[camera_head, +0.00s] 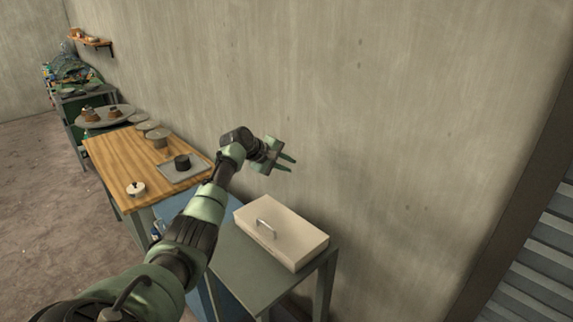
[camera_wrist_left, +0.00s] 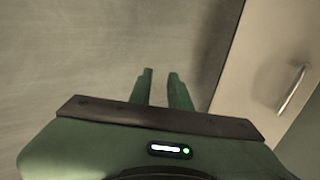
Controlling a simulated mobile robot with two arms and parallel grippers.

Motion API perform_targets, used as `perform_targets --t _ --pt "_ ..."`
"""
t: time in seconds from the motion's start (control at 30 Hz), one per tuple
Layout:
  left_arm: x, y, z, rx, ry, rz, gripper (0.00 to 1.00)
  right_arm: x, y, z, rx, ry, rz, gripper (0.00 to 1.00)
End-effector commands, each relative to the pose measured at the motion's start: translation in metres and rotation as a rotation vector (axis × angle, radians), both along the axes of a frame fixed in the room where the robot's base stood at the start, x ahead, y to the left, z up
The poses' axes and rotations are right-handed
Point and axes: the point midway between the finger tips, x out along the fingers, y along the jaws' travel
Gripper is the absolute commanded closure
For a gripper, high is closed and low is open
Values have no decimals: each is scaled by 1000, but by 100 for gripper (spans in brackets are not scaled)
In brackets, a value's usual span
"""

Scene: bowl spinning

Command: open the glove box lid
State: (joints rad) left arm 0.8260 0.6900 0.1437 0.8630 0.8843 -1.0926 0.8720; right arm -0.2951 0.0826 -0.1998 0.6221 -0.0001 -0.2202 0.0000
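The glove box (camera_head: 284,238) is a cream, flat box on a grey-green side table. Its lid is closed and carries a curved metal handle (camera_head: 266,229). The box also shows at the right of the left wrist view (camera_wrist_left: 262,60), with the handle (camera_wrist_left: 293,90) at its right edge. My left gripper (camera_head: 289,164) is above and behind the box, near the wall, touching nothing. Its two green fingers are apart with nothing between them, also in the left wrist view (camera_wrist_left: 160,76). My right gripper is not in view.
The grey-green side table (camera_head: 246,268) stands against the wall. A wooden-topped table (camera_head: 120,155) to the left holds a tray (camera_head: 184,172) with a dark round piece, a small white pot (camera_head: 136,189) and lidded tins (camera_head: 159,137). A slatted shutter (camera_head: 545,260) is at the right.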

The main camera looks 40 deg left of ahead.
Motion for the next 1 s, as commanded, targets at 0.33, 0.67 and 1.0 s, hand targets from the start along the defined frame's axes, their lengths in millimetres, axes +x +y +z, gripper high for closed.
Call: perform_targets --t 0.33,0.67,1.0 --pt "-32 6 21 3 -1 0 82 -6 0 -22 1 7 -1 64" --pt "-56 8 42 -1 4 1 82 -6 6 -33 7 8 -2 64" --pt "-56 8 43 -3 3 1 82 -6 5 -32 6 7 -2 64"
